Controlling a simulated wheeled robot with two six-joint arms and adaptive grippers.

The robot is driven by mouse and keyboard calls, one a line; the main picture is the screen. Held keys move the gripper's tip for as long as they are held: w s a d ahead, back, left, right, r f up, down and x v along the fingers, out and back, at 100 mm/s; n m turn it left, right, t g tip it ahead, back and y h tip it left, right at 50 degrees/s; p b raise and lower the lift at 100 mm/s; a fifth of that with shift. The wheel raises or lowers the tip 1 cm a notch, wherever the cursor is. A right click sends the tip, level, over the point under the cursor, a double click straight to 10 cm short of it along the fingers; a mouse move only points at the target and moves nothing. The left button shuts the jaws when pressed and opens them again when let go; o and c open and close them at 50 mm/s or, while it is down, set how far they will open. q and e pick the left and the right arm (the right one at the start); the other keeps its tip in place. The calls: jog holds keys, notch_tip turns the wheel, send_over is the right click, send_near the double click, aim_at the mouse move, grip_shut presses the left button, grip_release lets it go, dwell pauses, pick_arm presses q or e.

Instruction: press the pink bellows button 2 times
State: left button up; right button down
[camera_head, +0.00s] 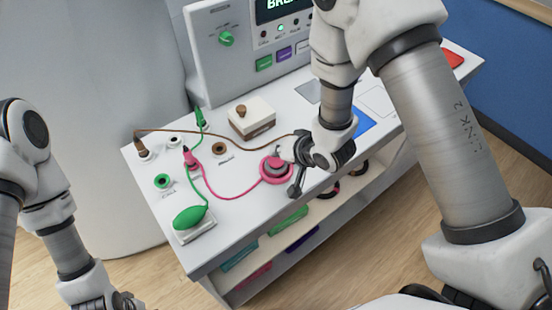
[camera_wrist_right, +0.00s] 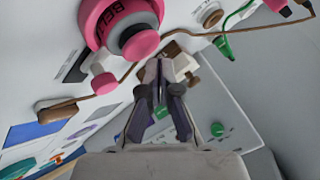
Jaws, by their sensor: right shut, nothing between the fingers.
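The pink bellows button (camera_head: 270,178) is on the white bench top, right of the middle; its grey and pink centre is partly covered by my right gripper. In the right wrist view the button (camera_wrist_right: 101,20) is large at the upper left, with dark lettering on its pink ring and a pink cap. My right gripper (camera_head: 294,190) is at the button's right side, shut and empty. In the right wrist view its fingertips (camera_wrist_right: 158,64) lie just below and right of the pink cap; I cannot tell whether they touch. My left gripper (camera_head: 118,301) is at the bottom edge, cut off.
A brown-knobbed cream box (camera_head: 251,122), a green bulb (camera_head: 189,217) and a pink plug (camera_head: 190,157) with a pink cable are on the bench. A brown cable runs behind the button. A console (camera_head: 240,60) stands behind. Bare bench lies front-left of the button.

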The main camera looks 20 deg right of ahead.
aim_at(278, 161)
jog(key=shift+f, duration=0.1)
jog(key=shift+f, duration=0.3)
jog(key=shift+f+b, duration=0.55)
jog(key=shift+f, duration=0.05)
dwell(0.7)
jog(key=shift+r, duration=0.1)
jog(key=shift+r+p, duration=0.9)
jog(key=shift+p, duration=0.1)
notch_tip(278, 161, up, 5)
jog(key=p, duration=0.4)
jog(key=shift+r+p, duration=0.1)
jog(key=shift+p, duration=0.3)
